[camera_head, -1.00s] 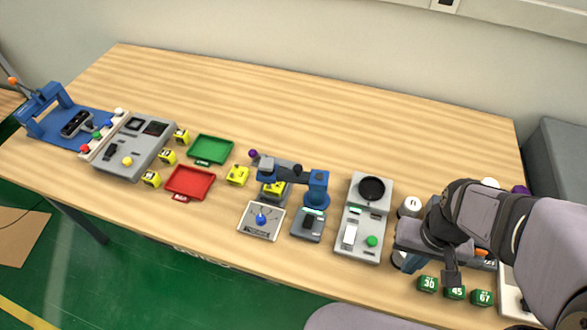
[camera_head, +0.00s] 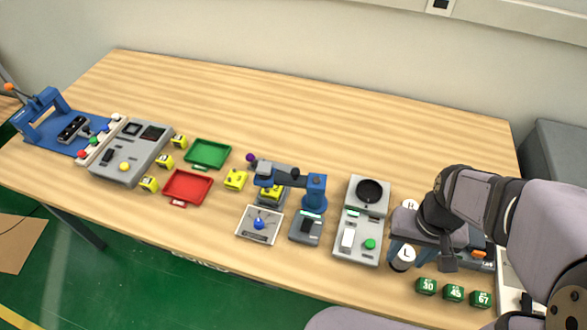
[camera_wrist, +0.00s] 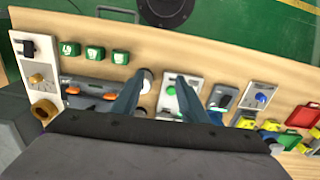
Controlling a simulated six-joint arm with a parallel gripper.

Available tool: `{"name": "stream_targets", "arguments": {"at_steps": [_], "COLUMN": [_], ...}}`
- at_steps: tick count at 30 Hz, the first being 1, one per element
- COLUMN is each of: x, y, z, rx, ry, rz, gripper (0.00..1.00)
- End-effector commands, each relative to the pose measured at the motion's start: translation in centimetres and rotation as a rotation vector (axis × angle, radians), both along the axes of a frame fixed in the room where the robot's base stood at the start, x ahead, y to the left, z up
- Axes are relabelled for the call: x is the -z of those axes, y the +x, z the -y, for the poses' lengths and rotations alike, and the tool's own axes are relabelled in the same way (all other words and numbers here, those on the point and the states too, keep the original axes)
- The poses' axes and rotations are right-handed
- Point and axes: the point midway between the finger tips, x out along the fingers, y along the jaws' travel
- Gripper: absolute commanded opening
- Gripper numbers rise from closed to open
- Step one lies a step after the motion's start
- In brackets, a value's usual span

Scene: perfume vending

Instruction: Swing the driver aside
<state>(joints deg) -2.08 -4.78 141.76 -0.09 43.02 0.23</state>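A blue post (camera_head: 314,192) carries a grey swing arm (camera_head: 278,171) that reaches left to a purple knob (camera_head: 251,158). This looks like the driver, though I cannot be certain. The arm lies over a yellow block (camera_head: 270,192) on a grey stand. My gripper (camera_head: 412,258) is well to the right of the post, over the bench beside the H and L discs. In the wrist view its two blue fingers (camera_wrist: 158,78) are spread apart with nothing held between them. The wrist view does not clearly show the swing arm.
A grey unit with a black round pan (camera_head: 370,191) stands between the post and my gripper. Green blocks (camera_head: 453,293) line the front edge. Red (camera_head: 187,187) and green (camera_head: 208,153) trays lie left. The table's back is clear.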

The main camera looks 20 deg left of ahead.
Motion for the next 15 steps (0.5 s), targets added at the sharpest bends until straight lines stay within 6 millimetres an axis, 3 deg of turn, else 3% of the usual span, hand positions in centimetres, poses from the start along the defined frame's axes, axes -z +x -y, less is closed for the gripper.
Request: {"name": "stream_targets", "arguments": {"at_steps": [8,15], "x": [-2.1,-3.2], "y": [8.8,15.3], "z": [-5.8,-14.2], "rx": [-0.125,-0.252], "ry": [0.0,0.0], "rz": [-0.001,-0.003], "gripper": [0.4,0.4]}}
